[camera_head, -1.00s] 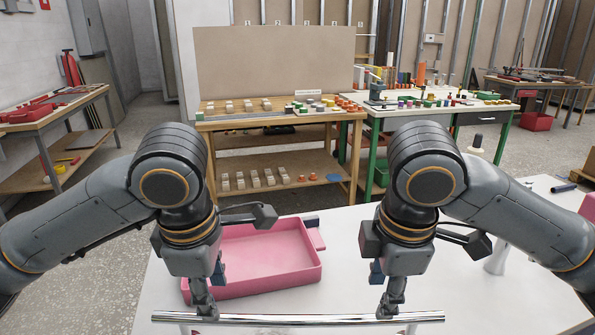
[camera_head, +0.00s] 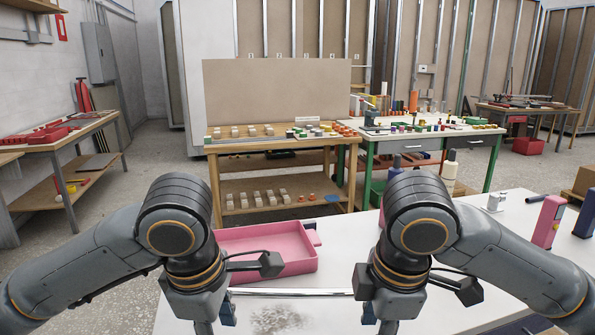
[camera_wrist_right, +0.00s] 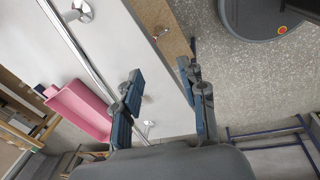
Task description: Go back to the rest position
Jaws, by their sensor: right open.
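A chrome bar (camera_head: 300,292) with round end flanges lies along the white table (camera_head: 325,265). It also shows in the right wrist view (camera_wrist_right: 78,50). In the head view, my right gripper (camera_head: 368,313) is cut off at the bottom edge. My left gripper (camera_head: 226,313) is also cut off there, so its fingertips are hidden. Both my arms are bent, with wrists pointing down over the near part of the table.
A pink tray (camera_head: 268,268) stands on the table behind the bar. A pink bottle (camera_head: 548,220) and a dark bottle (camera_head: 585,222) stand at the right. A wooden workbench (camera_head: 280,145) with small blocks stands behind. A grey smudge marks the near tabletop.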

